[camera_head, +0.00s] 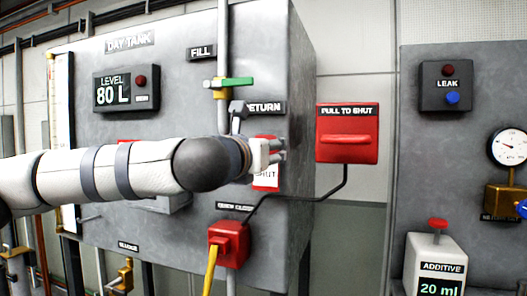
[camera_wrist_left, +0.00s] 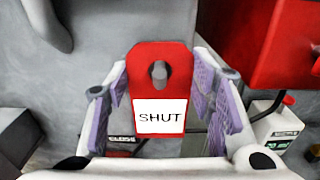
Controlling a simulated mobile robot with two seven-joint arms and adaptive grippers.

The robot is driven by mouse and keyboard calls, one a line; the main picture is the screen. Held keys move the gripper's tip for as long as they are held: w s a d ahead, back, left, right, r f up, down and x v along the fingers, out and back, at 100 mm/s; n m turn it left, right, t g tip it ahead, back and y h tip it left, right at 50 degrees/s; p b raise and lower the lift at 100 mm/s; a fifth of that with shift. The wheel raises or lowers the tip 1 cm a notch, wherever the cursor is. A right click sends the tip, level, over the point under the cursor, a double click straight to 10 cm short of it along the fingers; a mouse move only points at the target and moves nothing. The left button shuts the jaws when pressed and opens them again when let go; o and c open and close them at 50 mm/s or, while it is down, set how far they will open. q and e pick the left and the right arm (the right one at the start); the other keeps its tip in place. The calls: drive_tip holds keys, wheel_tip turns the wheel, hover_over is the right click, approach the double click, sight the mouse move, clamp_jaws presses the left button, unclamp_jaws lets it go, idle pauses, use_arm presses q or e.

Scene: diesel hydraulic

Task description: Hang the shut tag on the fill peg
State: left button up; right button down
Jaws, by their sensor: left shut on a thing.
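The shut tag is a red plate with a white SHUT label; it shows below my left gripper in the head view (camera_head: 265,180) and upright in the wrist view (camera_wrist_left: 160,55). My left gripper (camera_head: 277,150) is shut on the tag, with purple finger pads at its two side edges in the wrist view (camera_wrist_left: 160,100). A grey rounded shape shows in the tag's hole; I cannot tell whether a peg passes through it. The FILL label (camera_head: 201,52) is on the grey tank, beside a pipe with a green-handled valve (camera_head: 236,83). I cannot make out the fill peg. My right gripper is not in view.
The RETURN label (camera_head: 265,107) is just above my left gripper, with a grey knob (camera_head: 238,108) beside it. A red PULL TO SHUT box (camera_head: 347,133) stands to the right. My left forearm covers the tank's middle.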

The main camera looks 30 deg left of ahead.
use_arm(q)
drive_tip(key=shift+f, duration=0.1)
idle(0.3)
drive_tip(key=o, duration=1.1)
